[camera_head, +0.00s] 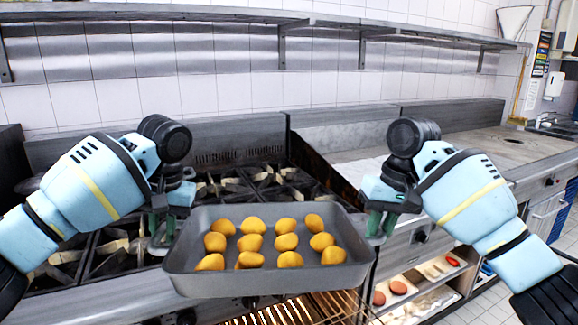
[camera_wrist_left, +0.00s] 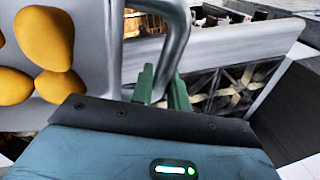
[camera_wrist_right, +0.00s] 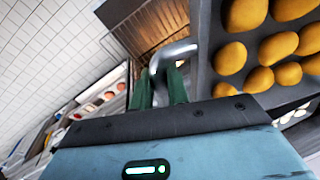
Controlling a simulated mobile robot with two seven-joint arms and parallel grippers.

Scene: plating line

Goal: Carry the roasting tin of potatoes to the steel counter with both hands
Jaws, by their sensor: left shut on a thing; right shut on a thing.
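The grey roasting tin (camera_head: 272,282) holds several yellow potatoes (camera_head: 252,242) in rows. It hangs level between my two grippers, in front of and above the stove's front edge. My left gripper (camera_head: 163,232) is shut on the tin's left handle, a bent metal bar that shows in the left wrist view (camera_wrist_left: 172,50). My right gripper (camera_head: 378,228) is shut on the right handle, which shows in the right wrist view (camera_wrist_right: 172,54). The steel counter (camera_head: 455,150) is behind and to the right, beyond the stove.
The stove (camera_head: 270,185) with black burner grates is behind the tin. An open oven rack (camera_head: 310,308) glows below it. Shelves with food trays (camera_head: 400,288) sit under the counter at right. A steel wall shelf (camera_head: 200,14) runs overhead. The counter top looks mostly clear.

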